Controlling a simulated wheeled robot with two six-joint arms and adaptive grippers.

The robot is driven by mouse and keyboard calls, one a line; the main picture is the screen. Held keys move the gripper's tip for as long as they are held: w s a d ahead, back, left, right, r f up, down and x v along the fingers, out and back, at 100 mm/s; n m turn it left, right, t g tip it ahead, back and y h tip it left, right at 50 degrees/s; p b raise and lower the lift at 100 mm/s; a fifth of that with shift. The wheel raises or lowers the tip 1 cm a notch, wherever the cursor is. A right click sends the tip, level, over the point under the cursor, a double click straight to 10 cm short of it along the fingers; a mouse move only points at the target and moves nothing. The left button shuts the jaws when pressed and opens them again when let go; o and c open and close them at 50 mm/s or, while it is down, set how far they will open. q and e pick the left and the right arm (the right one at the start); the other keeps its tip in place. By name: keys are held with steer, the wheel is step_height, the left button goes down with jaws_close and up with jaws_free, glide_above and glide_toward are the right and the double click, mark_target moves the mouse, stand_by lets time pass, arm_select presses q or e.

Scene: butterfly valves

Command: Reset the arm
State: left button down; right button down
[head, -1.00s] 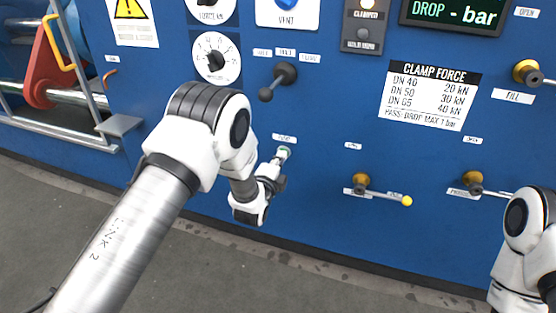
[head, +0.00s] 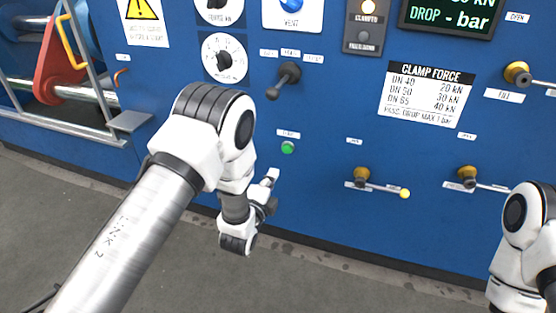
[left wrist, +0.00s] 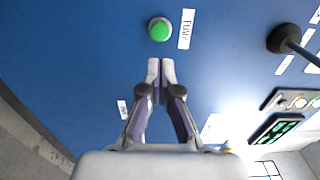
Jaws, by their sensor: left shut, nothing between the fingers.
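My left gripper (head: 272,176) is in front of the blue panel, just below and left of the green push button (head: 288,147). In the left wrist view, the left gripper (left wrist: 160,64) has its two fingertips together with nothing between them. The green button (left wrist: 159,29) stands past the fingertips there, apart from them, beside a label that seems to read PUMP (left wrist: 186,29). My right arm shows at the right edge of the head view, but its gripper is out of view.
A black lever (head: 284,80) sticks out above the button. Two brass valves with handles (head: 361,175) (head: 467,174) sit to the right, and another (head: 517,73) is higher up. A red part behind a metal rail (head: 58,66) is at the left. Grey floor is clear below.

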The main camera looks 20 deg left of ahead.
arm_select(q)
steer(key=shift+s, duration=1.2)
steer(key=shift+f, duration=0.1)
steer(key=s+a+f+n+g+y, duration=0.1)
steer(key=s+a+f+n+g, duration=0.3)
steer(key=s+f, duration=0.5)
steer(key=s+a+f+n+g, duration=0.1)
steer(key=s+f+n+g, duration=0.1)
steer(key=s+f+g, duration=0.5)
steer(key=s+f+n+g, duration=0.35)
steer(key=s+n, duration=0.25)
steer(key=s, duration=0.5)
steer(key=s+f+n+g, duration=0.35)
steer(key=s+n, duration=0.25)
steer(key=s, duration=0.5)
step_height(320, 180, up, 34)
steer(key=p, duration=3.3)
steer(key=shift+w+d+n+p, duration=0.2)
steer(key=shift+n+p, duration=0.15)
steer(key=shift+n, duration=0.05)
